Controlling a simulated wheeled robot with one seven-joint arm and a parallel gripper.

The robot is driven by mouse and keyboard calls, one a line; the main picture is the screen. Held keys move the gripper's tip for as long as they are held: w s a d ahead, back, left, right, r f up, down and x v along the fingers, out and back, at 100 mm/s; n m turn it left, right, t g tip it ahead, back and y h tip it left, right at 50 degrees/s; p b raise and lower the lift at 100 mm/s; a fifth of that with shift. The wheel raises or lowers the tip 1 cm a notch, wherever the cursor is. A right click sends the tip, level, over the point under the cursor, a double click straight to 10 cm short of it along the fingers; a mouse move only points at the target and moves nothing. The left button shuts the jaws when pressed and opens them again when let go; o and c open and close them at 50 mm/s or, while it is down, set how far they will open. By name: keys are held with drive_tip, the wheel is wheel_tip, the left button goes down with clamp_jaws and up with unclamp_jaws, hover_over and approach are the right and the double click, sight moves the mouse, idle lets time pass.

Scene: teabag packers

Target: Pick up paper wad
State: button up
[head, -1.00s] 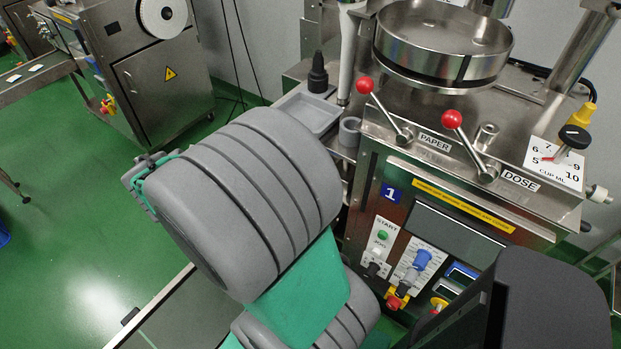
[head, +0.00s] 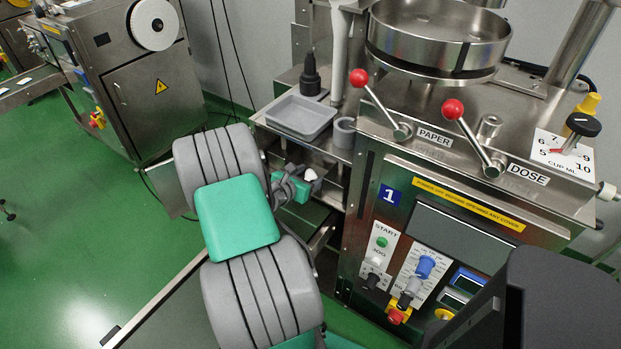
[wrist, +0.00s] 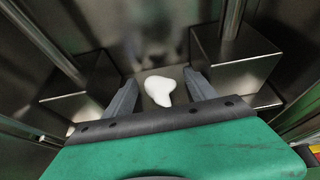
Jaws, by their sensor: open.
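The paper wad (wrist: 159,91) is a small white lump with a narrower tail. In the wrist view it shows between the two fingers of my gripper (wrist: 160,78), with a gap on each side. The jaws are open and I see no finger touching it. In the head view the white wad (head: 312,174) shows right beside my gripper (head: 300,180), in the recess at the left side of the machine. The wad's underside and how far it sits between the fingers cannot be told.
Steel blocks stand left (wrist: 85,90) and right (wrist: 235,60) of the fingers, with rods above. A small white bit (wrist: 70,131) shows at lower left. Above the recess are a grey tray (head: 300,117) and grey cup (head: 344,132). The machine's front panel (head: 400,260) stands to the right.

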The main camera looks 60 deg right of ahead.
drive_tip(key=c, duration=1.4)
